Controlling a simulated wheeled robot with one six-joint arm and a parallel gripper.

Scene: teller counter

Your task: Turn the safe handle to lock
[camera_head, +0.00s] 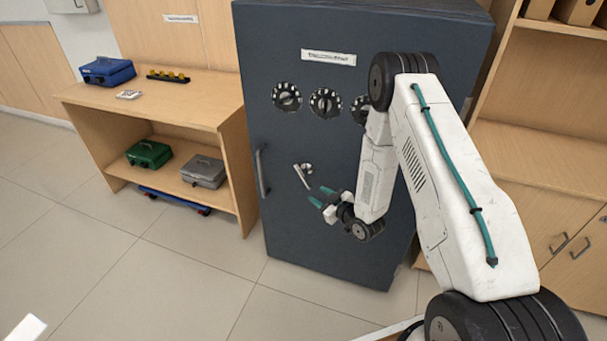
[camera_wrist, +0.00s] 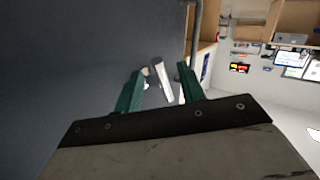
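The dark grey safe (camera_head: 290,140) stands upright with its door shut. Its small silver lever handle (camera_head: 302,175) sits at mid-height on the door, slanting down to the right from its pivot. My gripper (camera_head: 317,196) is just below and right of the lever, its green fingers pointing at it. In the wrist view my gripper (camera_wrist: 160,86) is open, and the lever (camera_wrist: 161,80) appears in the gap between the fingers, without clear contact. I cannot tell how deep the lever's end sits between the fingertips.
Several black dials (camera_head: 325,102) and a vertical pull bar (camera_head: 262,172) are on the safe door. Left is a wooden shelf unit (camera_head: 170,105) with blue, green and grey cash boxes. A wooden cabinet (camera_head: 545,190) stands right.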

